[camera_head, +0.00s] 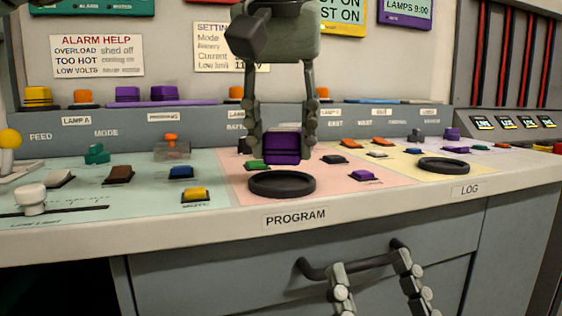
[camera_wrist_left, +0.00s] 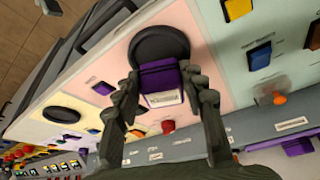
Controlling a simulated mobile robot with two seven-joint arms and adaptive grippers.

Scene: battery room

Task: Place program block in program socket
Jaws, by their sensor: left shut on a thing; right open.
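The program block (camera_head: 283,148) is a purple block with dark bands, and my left gripper (camera_head: 281,140) is shut on it from both sides. It hangs just above and behind the program socket (camera_head: 282,184), a round black ring on the pink panel over the PROGRAM label. In the left wrist view, the block (camera_wrist_left: 160,80) with a pale label sits between the fingers, overlapping the edge of the black socket (camera_wrist_left: 159,46); contact there cannot be told. My right gripper (camera_head: 370,268) is open and empty in front of the drawer, its fingertips near the dark handle (camera_head: 345,266).
A second black ring (camera_head: 444,166) lies on the yellow panel near the LOG label. Around the socket are a purple button (camera_head: 365,176), a green button (camera_head: 257,164) and a yellow button (camera_head: 195,195). A raised grey ledge with labels runs behind the panels.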

